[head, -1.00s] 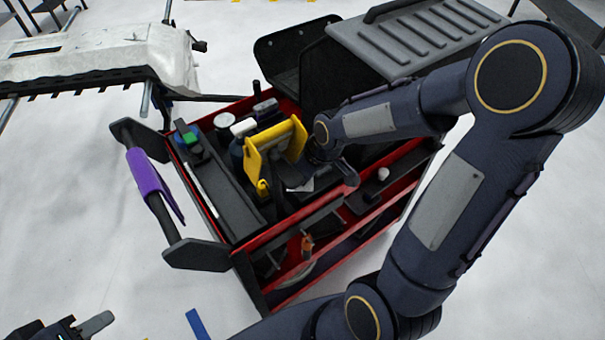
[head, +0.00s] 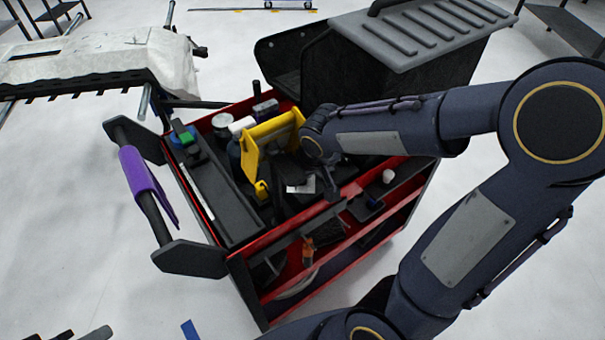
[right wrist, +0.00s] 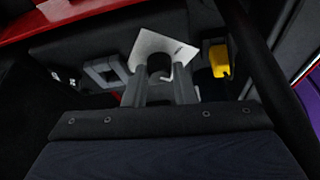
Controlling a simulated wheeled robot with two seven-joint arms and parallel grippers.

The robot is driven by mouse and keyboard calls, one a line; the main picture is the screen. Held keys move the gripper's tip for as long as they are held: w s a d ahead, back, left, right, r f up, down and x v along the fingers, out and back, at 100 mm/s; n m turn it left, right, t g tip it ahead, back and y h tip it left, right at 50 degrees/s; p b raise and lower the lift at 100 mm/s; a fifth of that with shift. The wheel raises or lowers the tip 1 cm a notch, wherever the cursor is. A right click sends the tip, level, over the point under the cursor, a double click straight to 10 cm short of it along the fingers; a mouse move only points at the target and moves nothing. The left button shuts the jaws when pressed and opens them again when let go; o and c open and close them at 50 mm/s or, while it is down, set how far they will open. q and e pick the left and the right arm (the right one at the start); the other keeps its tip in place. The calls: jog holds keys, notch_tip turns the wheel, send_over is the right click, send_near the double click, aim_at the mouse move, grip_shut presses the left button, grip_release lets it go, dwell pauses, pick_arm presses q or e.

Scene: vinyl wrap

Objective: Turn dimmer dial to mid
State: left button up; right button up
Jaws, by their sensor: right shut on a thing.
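The dimmer dial (right wrist: 160,64) is a dark round knob on a white plate (right wrist: 148,43) with small print. The plate also shows in the head view (head: 301,186) inside the red cart, partly covered by my right gripper. My right gripper (right wrist: 165,78) reaches down onto the plate, and its two grey fingers are shut on the dial from both sides. Any mark for the dial's setting is too small to read. My left gripper (head: 97,334) shows only as a tip at the bottom left edge of the head view, far from the cart.
The red cart (head: 247,248) holds a yellow tool holder (head: 252,160) close beside my right gripper, and bottles and tools. A grey-lidded black bin (head: 420,35) stands at its back. A purple roll (head: 143,172) hangs on the left side.

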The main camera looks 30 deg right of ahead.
jog(key=o, duration=1)
jog(key=shift+r, duration=0.15)
jog(key=s, duration=1.2)
jog(key=shift+s+a+r+b, duration=0.15)
jog(key=shift+s+r+b, duration=0.15)
jog(key=shift+r, duration=0.1)
jog(key=s+a+r+y+p, duration=0.1)
jog(key=r+p, duration=0.1)
jog(key=r, duration=0.1)
jog(key=s+a+r+y+p, duration=0.1)
jog(key=s+r+p, duration=0.1)
jog(key=r, duration=0.1)
jog(key=s+a+r+m+t+y+p, duration=0.1)
jog(key=r+p, duration=0.1)
jog(key=r, duration=0.2)
jog(key=shift+s+a+r+y, duration=0.1)
jog(key=shift+s+a+y, duration=0.15)
jog(key=shift+s+y, duration=0.15)
